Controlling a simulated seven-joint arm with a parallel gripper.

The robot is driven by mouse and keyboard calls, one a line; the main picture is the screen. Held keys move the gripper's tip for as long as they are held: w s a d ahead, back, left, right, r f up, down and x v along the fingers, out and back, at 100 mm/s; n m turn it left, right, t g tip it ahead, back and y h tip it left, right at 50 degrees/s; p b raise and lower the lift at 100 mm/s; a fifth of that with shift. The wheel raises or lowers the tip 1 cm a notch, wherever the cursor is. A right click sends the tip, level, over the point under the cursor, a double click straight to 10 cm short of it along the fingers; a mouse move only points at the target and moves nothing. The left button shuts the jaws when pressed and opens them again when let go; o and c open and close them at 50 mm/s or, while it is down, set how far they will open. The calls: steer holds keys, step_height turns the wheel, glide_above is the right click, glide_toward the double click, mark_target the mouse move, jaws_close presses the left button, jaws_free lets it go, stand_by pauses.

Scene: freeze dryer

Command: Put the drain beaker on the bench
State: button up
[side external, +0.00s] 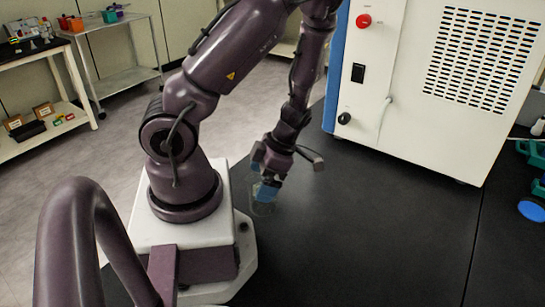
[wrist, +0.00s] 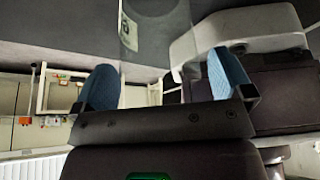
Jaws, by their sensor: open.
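The drain beaker (side external: 263,207) is a clear, faint glass shape on the black bench (side external: 350,235), close to the right of my white base plate. It appears to stand on the bench top. My gripper (side external: 264,180) is just above it and at its upper part, with its blue finger pads apart. In the wrist view my gripper (wrist: 164,76) is open, with a wide gap between the pads. The beaker (wrist: 158,22) shows there beyond the fingertips, with a pale marking on its side. Its exact contact with the pads cannot be told.
The white freeze dryer (side external: 440,85) stands at the back right of the bench. A thin pale hose (side external: 384,118) hangs on its front. Green and blue items (side external: 533,150) are at the right edge. The bench's middle and front are clear.

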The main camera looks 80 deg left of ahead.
steer(key=v, duration=1)
steer(key=d+r+m+t, duration=0.3)
steer(key=r+m, duration=0.3)
steer(key=m, duration=0.5)
steer(key=d+r+m+t, duration=0.3)
steer(key=r+m, duration=0.3)
steer(key=m, duration=0.5)
steer(key=w+d+r+m+t, duration=0.1)
steer(key=d+r+m+t, duration=0.2)
steer(key=m, duration=0.8)
step_height(320, 180, up, 3)
steer(key=d, duration=0.2)
steer(key=shift+d+m+t, duration=0.35)
steer(key=shift+m+t, duration=0.05)
steer(key=shift+o, duration=0.2)
steer(key=shift+s+d+r+m+t, duration=0.15)
steer(key=shift+r+m, duration=0.1)
steer(key=shift+m, duration=0.3)
steer(key=shift+d+r+m+t, duration=0.15)
steer(key=shift+r+m, duration=0.15)
steer(key=shift+m, duration=0.25)
steer(key=shift+a, duration=0.1)
